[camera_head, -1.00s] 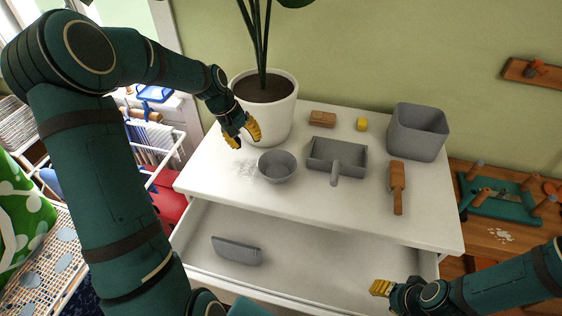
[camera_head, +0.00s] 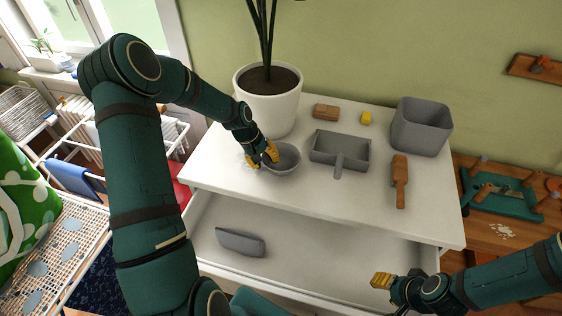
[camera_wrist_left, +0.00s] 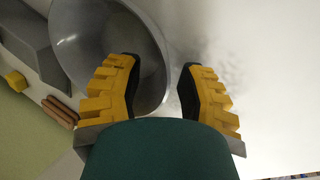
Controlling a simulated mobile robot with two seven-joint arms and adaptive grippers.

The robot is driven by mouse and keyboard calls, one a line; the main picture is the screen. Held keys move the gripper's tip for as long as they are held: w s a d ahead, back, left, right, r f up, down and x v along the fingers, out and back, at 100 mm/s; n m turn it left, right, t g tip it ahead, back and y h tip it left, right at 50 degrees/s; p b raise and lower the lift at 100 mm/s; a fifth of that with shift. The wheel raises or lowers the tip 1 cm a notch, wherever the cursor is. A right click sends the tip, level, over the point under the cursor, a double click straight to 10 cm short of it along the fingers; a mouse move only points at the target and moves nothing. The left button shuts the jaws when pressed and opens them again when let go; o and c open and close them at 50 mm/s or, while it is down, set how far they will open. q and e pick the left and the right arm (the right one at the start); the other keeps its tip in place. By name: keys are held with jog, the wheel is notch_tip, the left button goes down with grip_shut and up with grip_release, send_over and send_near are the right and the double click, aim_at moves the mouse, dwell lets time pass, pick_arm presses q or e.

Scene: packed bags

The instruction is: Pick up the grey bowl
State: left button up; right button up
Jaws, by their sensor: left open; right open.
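The grey bowl (camera_head: 287,158) stands upright on the white dresser top, in front of the plant pot. My left gripper (camera_head: 264,158) is open at the bowl's left rim in the head view. In the left wrist view, the yellow fingertips (camera_wrist_left: 160,78) are apart; one finger overlaps the bowl (camera_wrist_left: 105,45) and the other is over the white surface outside it. The bowl's rim runs between the fingers; I cannot tell whether they touch it. My right gripper (camera_head: 383,283) is open and empty in front of the dresser, low at the right.
A plant pot (camera_head: 268,112) stands behind my left gripper. A grey dustpan (camera_head: 325,150), a wooden-handled brush (camera_head: 399,180), a grey bin (camera_head: 421,130), a wooden block (camera_head: 326,111) and a yellow cube (camera_head: 366,118) share the top. The open drawer (camera_head: 330,245) holds a grey object (camera_head: 240,242).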

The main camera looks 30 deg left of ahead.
pick_arm(q)
jog(key=shift+w+d+f, duration=0.1)
jog(key=shift+f, duration=0.25)
jog(key=shift+o, duration=0.3)
grip_shut()
